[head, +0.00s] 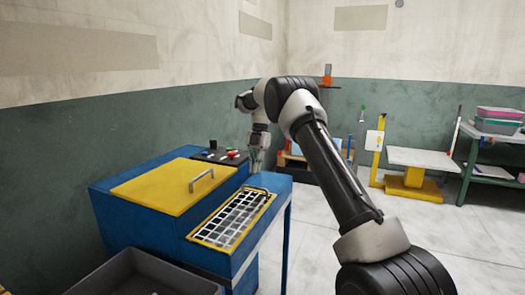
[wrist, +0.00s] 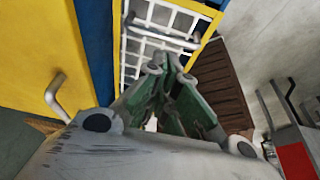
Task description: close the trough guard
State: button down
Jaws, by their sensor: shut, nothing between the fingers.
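The trough guard (head: 235,218) is a pale grid in a yellow frame on the blue machine, to the right of its yellow lid. It looks flat or nearly so; I cannot tell whether it is fully down. In the wrist view the guard (wrist: 190,20) is at the top, with a grey bar handle (wrist: 160,35) across it. My gripper (wrist: 168,72) is shut and empty, its green fingers in front of the bar; I cannot tell if they touch it. In the head view my gripper (head: 255,162) points down near the guard's far end.
The yellow lid (head: 165,187) has a grey handle (head: 202,179). A dark grey bin (head: 140,275) stands at the front left. A white-topped yellow stand (head: 420,158) is at the right. Floor is free between.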

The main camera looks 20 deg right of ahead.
jog(key=w+d+r+m, duration=0.3)
jog(key=w+r+m, duration=0.1)
jog(key=w+r, duration=0.15)
jog(key=s+d+f+m, duration=0.1)
jog(key=s+f+m, duration=0.4)
jog(key=m, duration=0.5)
jog(key=s+r+m+t+h, duration=0.1)
jog(key=s+r+m, duration=0.3)
jog(key=s, duration=1.1)
jog(key=s+r+m+t+h, duration=0.1)
jog(key=s+r+m+t, duration=0.3)
jog(key=s, duration=1.2)
jog(key=s+r+m+t+h, duration=0.1)
jog(key=s+r+m, duration=0.3)
jog(key=s, duration=1.2)
jog(key=shift+r+m+t, duration=0.4)
jog(key=shift+r+t, duration=0.05)
jog(key=shift+t, duration=0.25)
